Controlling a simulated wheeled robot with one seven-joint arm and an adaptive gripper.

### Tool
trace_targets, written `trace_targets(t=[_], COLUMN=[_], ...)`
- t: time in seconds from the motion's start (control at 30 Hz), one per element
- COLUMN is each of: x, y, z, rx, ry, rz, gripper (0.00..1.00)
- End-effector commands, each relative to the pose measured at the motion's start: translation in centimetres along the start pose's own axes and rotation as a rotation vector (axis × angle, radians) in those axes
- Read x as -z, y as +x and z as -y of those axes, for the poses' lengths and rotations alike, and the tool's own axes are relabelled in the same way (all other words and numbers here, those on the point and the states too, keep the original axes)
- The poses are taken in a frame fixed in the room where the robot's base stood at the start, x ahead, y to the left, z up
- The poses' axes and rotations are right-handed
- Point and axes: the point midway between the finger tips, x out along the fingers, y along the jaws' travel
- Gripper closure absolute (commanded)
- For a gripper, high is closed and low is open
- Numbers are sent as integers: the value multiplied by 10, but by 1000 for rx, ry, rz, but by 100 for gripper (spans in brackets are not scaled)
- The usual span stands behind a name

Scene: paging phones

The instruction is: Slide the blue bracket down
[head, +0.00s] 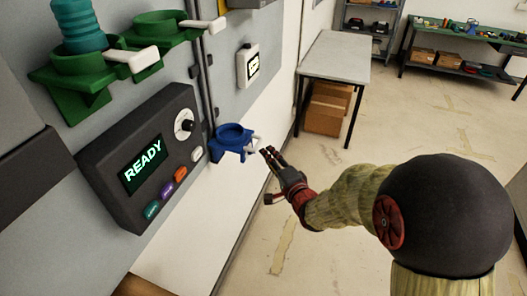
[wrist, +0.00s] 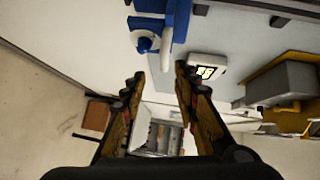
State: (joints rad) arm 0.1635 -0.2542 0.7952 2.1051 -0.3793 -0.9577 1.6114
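The blue bracket (head: 231,138) is a ring-shaped holder with a pale handle (head: 253,143). It is mounted on a vertical rail, just right of the dark panel. In the wrist view the blue bracket (wrist: 146,26) is at the top, with its white handle (wrist: 167,49) pointing down the picture. My gripper (head: 267,151) is close to the handle in the head view. In the wrist view my gripper (wrist: 160,72) has its fingers spread with nothing between them. The handle's end lies beyond the fingertips; I cannot tell whether anything touches.
A dark panel (head: 143,165) reading READY, with a dial and several buttons, is left of the bracket. Green brackets (head: 78,84) are above it, one holding a teal cylinder (head: 80,25). A white wall box (head: 248,65) is nearby. A table (head: 337,57) stands behind; the floor is open.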

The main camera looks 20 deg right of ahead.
Motion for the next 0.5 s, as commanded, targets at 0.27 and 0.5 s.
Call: trace_targets(t=[0.27, 0.5], x=[0, 0], y=[-26, -28], z=[-1, -1], rx=[-1, -1], ry=[-1, 0], rz=[0, 0], gripper=[70, 70])
